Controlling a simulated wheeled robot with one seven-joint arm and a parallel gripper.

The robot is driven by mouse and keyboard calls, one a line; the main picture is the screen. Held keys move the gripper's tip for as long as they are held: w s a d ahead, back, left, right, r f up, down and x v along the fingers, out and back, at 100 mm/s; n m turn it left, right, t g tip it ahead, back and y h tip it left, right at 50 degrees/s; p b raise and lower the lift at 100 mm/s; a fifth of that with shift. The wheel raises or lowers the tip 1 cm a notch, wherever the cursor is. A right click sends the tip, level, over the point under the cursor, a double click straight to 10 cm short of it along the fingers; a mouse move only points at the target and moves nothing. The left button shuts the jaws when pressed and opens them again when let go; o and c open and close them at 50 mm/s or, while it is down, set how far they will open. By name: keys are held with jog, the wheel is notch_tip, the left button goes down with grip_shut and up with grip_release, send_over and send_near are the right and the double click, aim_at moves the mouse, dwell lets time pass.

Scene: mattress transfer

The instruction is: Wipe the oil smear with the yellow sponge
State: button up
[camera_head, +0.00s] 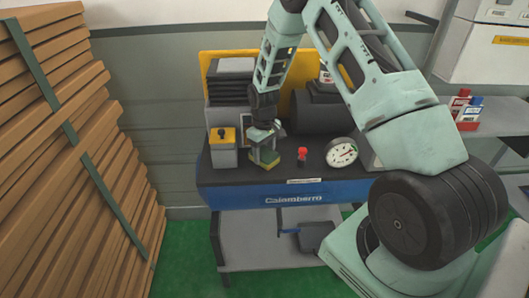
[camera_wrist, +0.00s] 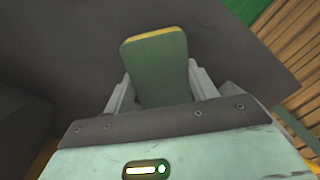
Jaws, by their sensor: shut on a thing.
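The sponge (camera_head: 264,161) is yellow with a green face and is held at the end of my arm, low over the dark top of the blue-fronted bench. My gripper (camera_head: 264,149) is shut on it. In the wrist view the sponge (camera_wrist: 157,65) stands out between the two grey fingers of my gripper (camera_wrist: 159,86), its green face toward the camera and a yellow edge at its far end. I cannot tell whether the sponge touches the bench top. I cannot make out the oil smear in either view.
On the bench (camera_head: 284,194) stand a yellow-topped grey box (camera_head: 223,156) to the left, a red knob (camera_head: 302,155) and a round gauge (camera_head: 341,152) to the right, and a dark cylinder (camera_head: 312,115) behind. Stacked planks (camera_head: 62,150) rise at the left.

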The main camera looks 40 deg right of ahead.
aim_at(267, 178)
jog(key=shift+d+r+t, duration=0.2)
jog(key=shift+r+t, duration=0.1)
jog(key=shift+r, duration=0.2)
jog(key=shift+s+a+f, duration=0.2)
jog(key=shift+s+a, duration=0.65)
jog(key=shift+s, duration=0.35)
jog(key=shift+s+a+f, duration=0.15)
jog(key=shift+s+a, duration=0.7)
jog(key=shift+s, duration=0.3)
jog(key=shift+s+a+f, duration=0.2)
jog(key=shift+s+a, duration=0.65)
jog(key=shift+s, duration=0.35)
jog(key=shift+p, duration=0.3)
jog(key=shift+r+p, duration=2.3)
jog(key=shift+r, duration=0.75)
jog(key=shift+r+p, duration=1.15)
jog(key=shift+r, duration=0.35)
jog(key=shift+w, duration=0.1)
